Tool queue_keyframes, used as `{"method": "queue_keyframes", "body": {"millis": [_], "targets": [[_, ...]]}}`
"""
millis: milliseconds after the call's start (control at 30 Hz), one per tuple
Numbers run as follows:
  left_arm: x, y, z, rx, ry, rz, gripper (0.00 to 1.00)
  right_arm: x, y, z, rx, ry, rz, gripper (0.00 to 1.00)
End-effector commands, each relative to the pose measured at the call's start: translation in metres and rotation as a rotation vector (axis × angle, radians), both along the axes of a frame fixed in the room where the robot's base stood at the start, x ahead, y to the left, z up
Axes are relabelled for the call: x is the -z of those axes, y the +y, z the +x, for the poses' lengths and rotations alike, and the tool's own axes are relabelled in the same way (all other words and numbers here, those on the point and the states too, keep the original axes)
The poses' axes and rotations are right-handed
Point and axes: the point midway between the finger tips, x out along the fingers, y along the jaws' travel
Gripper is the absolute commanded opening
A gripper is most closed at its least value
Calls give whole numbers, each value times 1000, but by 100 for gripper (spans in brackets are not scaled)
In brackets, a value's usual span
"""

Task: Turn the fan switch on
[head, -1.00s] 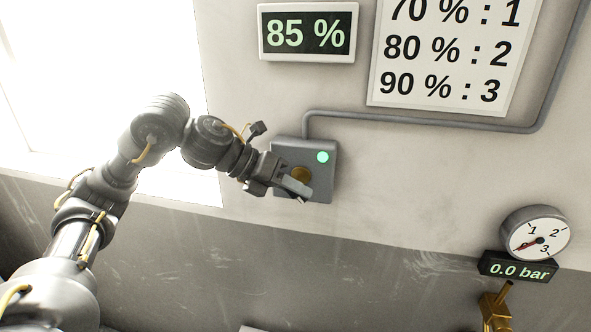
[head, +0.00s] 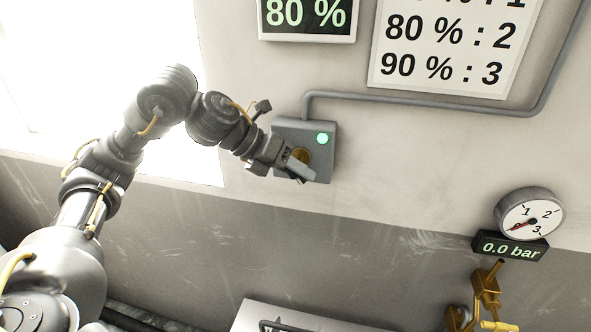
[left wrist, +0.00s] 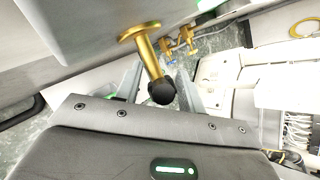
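The fan switch is a grey wall box (head: 319,134) with a lit green lamp (head: 322,139) and a round brass boss (head: 301,156). In the left wrist view its brass lever (left wrist: 150,60) ends in a black ball knob (left wrist: 162,91). My left gripper (head: 298,172) is at the lower front of the box and covers the lever in the head view. In the left wrist view its fingers stand apart on either side of the lever and knob. A gap shows at the left finger; contact at the right finger is unclear. My right gripper is not in view.
A wall display (head: 306,14) reads 80 %. A chart (head: 446,50) pairs 80 % with 2 and 90 % with 3. A conduit (head: 420,112) runs from the box. At right are a gauge (head: 530,215), a 0.0 bar readout (head: 510,247) and brass piping (head: 487,285).

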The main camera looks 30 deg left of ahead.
Motion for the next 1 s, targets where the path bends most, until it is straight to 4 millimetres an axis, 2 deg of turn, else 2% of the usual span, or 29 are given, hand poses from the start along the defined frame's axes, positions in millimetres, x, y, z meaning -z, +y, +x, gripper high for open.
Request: {"method": "queue_keyframes", "body": {"millis": [233, 367, 767, 1000], "targets": [[-1, 1, 0, -1, -2, -1, 39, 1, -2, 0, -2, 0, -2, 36], [-8, 9, -6, -3, -5, 0, 39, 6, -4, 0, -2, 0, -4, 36], [-59, 53, -42, -3, -4, 0, 39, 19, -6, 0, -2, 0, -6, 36], [-70, 63, -51, -1, 0, -1, 39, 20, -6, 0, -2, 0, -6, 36]]}}
